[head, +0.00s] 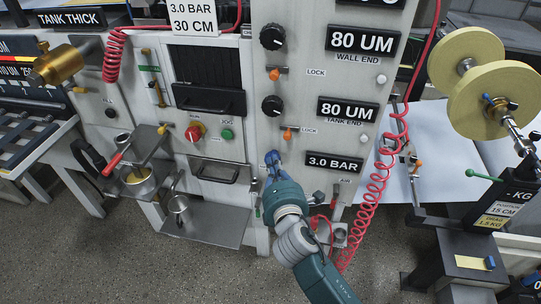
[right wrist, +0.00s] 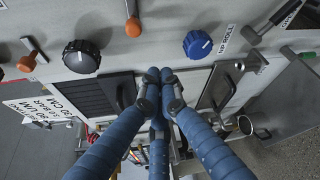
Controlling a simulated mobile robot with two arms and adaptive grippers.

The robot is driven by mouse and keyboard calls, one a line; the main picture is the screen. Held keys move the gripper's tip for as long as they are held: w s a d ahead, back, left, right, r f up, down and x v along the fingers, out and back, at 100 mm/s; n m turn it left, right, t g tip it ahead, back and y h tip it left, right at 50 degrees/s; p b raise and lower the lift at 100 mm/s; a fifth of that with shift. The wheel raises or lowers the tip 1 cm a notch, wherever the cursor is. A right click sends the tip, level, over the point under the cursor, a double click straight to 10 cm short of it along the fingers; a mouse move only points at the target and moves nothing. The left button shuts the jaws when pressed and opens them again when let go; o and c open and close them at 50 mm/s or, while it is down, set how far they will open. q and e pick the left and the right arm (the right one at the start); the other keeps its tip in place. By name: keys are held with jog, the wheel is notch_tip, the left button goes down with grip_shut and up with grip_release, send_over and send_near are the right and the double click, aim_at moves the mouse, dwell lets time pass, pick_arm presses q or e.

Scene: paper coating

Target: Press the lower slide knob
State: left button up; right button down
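The lower slide knob looks to be the small orange knob (head: 288,134) beside the lower "LOCK" label, under the lower black dial on the grey panel. A similar orange knob (head: 274,74) sits above it by the upper "LOCK" label. My right gripper (head: 272,158) is just below and left of the lower orange knob, apart from it in the picture. In the right wrist view its blue fingers (right wrist: 160,76) are together at the tips, with nothing seen between them. Orange knobs (right wrist: 133,27) show above the fingers there; I cannot tell which is which. My left gripper is out of view.
Black dials (head: 272,106), a red button (head: 194,133) and a green one (head: 227,134) stand out from the panel. A coiled red hose (head: 375,185) hangs at the right. A metal cup (head: 140,180) and a shelf (head: 205,222) are at the left.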

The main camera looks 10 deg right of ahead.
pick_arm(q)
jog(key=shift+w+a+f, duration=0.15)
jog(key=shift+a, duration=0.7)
pick_arm(e)
jog(key=shift+s+a+r, duration=0.1)
jog(key=shift+s+r, duration=0.05)
jog(key=shift+s, duration=0.5)
jog(key=shift+s+a+r, duration=0.1)
jog(key=shift+s, duration=0.55)
